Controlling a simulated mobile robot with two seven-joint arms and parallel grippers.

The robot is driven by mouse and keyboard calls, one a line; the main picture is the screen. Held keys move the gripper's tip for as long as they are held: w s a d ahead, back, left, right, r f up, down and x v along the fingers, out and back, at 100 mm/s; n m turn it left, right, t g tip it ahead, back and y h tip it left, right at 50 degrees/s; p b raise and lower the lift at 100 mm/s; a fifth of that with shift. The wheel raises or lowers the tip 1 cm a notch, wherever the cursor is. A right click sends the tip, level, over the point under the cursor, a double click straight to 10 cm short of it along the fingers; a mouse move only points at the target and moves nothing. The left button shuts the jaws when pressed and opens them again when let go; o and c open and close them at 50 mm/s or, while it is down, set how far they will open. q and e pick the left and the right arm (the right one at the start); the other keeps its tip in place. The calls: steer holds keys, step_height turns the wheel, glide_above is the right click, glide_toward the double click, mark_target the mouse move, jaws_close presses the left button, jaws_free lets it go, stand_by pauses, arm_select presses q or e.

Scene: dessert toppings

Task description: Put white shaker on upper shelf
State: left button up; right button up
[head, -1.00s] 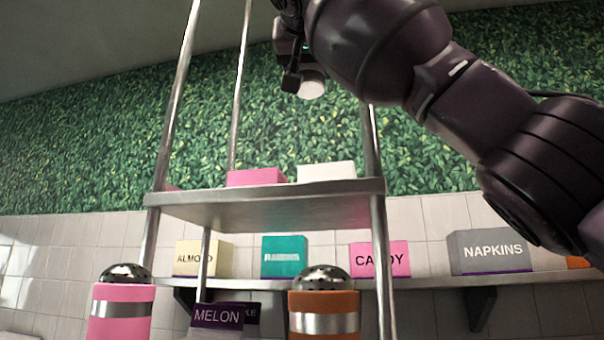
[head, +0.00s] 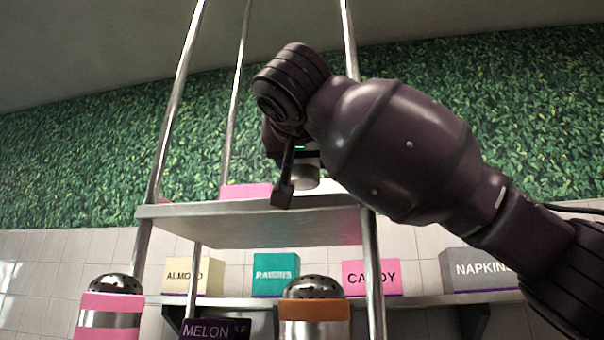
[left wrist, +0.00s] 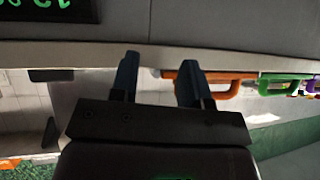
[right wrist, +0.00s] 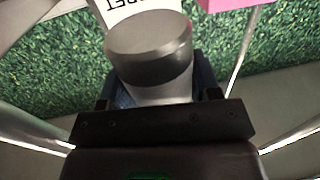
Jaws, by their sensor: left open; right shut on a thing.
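The white shaker (right wrist: 150,48), a pale cylinder with a dark grey band, is held in my right gripper (right wrist: 155,92), shut on it in the right wrist view. In the head view my right gripper (head: 300,158) is above the right part of the upper shelf (head: 225,211), a metal board between upright poles. The shaker's pale end (head: 306,178) shows just above the shelf's level; whether it touches the shelf cannot be told. My left gripper (left wrist: 157,76) is open and empty in the left wrist view, and outside the head view.
A pink box (head: 245,191) stands on the upper shelf; a white box (right wrist: 125,8) is close to the shaker. A pink shaker (head: 110,318) and an orange-brown shaker (head: 314,310) stand in front. Labelled boxes, including CANDY (head: 371,278), line the wall shelf behind.

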mark_target(301, 168)
step_height(301, 168, down, 3)
steer(key=shift+w+f, duration=0.1)
steer(key=shift+f, duration=0.05)
steer(key=shift+f, duration=0.15)
steer(key=o, duration=1)
steer(key=shift+c, duration=0.2)
